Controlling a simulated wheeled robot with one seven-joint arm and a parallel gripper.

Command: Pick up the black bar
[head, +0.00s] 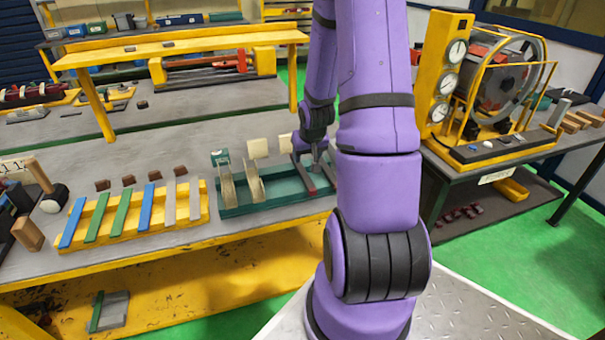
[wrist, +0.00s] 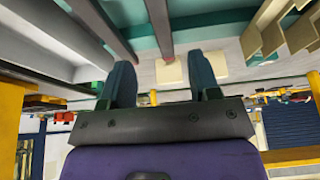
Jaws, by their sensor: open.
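Dark bars lie in the green tray in the head view, one of them a dark bar (head: 303,174) close to my gripper (head: 316,158). My arm partly hides the tray's right end. In the wrist view, a dark bar (wrist: 160,24) runs in from the top edge toward the gap between the fingers of my gripper (wrist: 163,78). Another dark bar (wrist: 103,28) passes by the left finger. My gripper is open, and no bar is seen clamped in it. I cannot tell which dark bar is the black bar.
The green tray (head: 272,206) also holds cream spools (head: 226,184). Left of it, a yellow rack (head: 180,217) carries several blue, green and grey bars. A yellow raised shelf (head: 180,43) stands behind. A gauge machine (head: 497,85) stands on the right table.

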